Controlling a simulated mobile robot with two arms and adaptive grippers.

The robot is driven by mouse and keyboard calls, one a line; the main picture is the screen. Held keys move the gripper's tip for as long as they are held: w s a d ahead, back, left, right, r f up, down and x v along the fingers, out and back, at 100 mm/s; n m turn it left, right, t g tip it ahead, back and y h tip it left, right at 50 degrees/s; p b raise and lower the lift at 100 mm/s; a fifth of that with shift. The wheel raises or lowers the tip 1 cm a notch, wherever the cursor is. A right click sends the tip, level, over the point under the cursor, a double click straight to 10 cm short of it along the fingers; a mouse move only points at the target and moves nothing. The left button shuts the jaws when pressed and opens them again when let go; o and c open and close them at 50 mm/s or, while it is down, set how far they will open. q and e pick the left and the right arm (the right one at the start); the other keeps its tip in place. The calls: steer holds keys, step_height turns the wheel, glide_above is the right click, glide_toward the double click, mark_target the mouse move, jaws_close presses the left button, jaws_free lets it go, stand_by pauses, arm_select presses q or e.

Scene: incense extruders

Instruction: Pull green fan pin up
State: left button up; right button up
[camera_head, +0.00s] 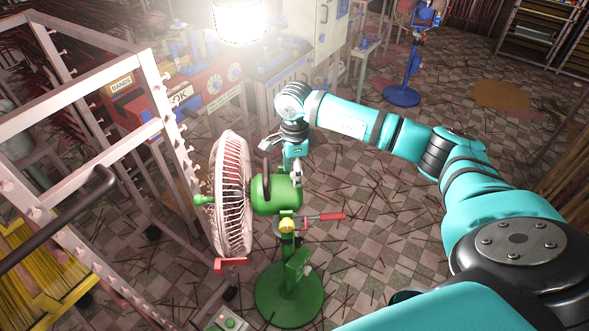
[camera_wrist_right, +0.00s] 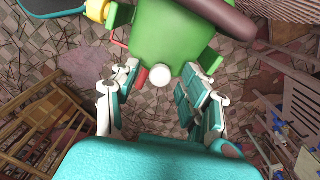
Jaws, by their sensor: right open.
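The green fan (camera_head: 275,194) stands on a round green base, its white cage (camera_head: 233,195) facing left in the head view. Its green motor housing fills the top middle of the right wrist view (camera_wrist_right: 178,42). A round white knob (camera_wrist_right: 160,77), which looks like the fan pin, sits at the near edge of the housing. My right gripper (camera_head: 284,160) is beside the top of the housing. In the wrist view its open fingers (camera_wrist_right: 162,84) lie on both sides of the knob, with gaps. The knob is not clear in the head view. My left gripper is not in view.
A dark carrying handle (camera_head: 266,177) arches over the housing. A yellow knob (camera_head: 288,225) and a red-handled lever (camera_head: 326,217) are below it. A white rack (camera_head: 150,90) stands close at left. A blue fan stand (camera_head: 402,95) is far back. Sticks litter the checkered floor.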

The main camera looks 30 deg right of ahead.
steer(key=c, duration=0.3)
jaws_close()
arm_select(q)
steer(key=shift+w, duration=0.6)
arm_select(e)
steer(key=shift+r, duration=0.95)
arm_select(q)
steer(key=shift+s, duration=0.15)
arm_select(e)
steer(key=shift+w, duration=0.15)
steer(key=shift+o, duration=1.4)
jaws_free()
steer(key=shift+r, duration=0.1)
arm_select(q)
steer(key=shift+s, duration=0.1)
